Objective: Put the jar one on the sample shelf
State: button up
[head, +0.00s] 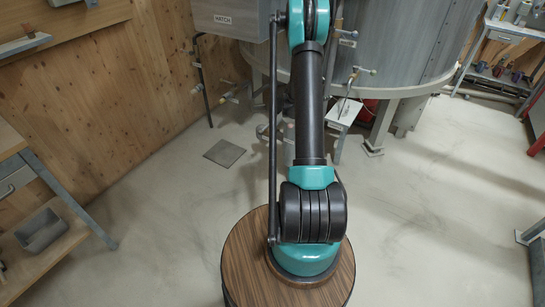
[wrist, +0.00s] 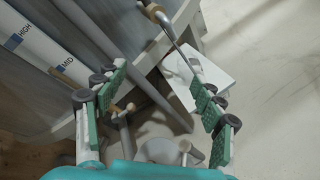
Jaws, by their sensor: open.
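My gripper (wrist: 158,84) is open in the wrist view, its green-padded fingers spread apart with nothing held between the pads. Beyond the fingertips is a small white panel (wrist: 212,72), which may be the sample shelf; I cannot tell for sure. It also shows in the head view as a small pale surface (head: 346,112) beside the mixer's leg. I cannot make out jar one in either view. A rounded grey piece (wrist: 163,150) shows low between the fingers, and I cannot tell what it is. My gripper is out of the head view.
The big grey mixer tank (head: 385,45) stands on legs at the back, with taps and pipes around it. A grey hatch box (head: 230,18) is left of it. A workbench (head: 40,225) holds a grey bin (head: 42,230) at left.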

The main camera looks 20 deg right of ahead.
jog(key=s+a+r+m+g+y, duration=0.1)
jog(key=s+a+r+m+y, duration=0.25)
jog(key=s+a, duration=0.55)
jog(key=s+a+r+m+y, duration=0.3)
jog(key=s+a+r+m, duration=0.2)
jog(key=s+a, duration=0.5)
jog(key=s+a+f+m+y, duration=0.2)
jog(key=s+a+m+y, duration=0.1)
jog(key=s+a, duration=0.7)
jog(key=s+a+f+m+g+y, duration=0.1)
jog(key=s+a+m+y, duration=0.2)
jog(key=s+a, duration=0.8)
jog(key=shift+s+f, duration=0.4)
jog(key=shift+s, duration=0.4)
jog(key=shift+m, duration=0.25)
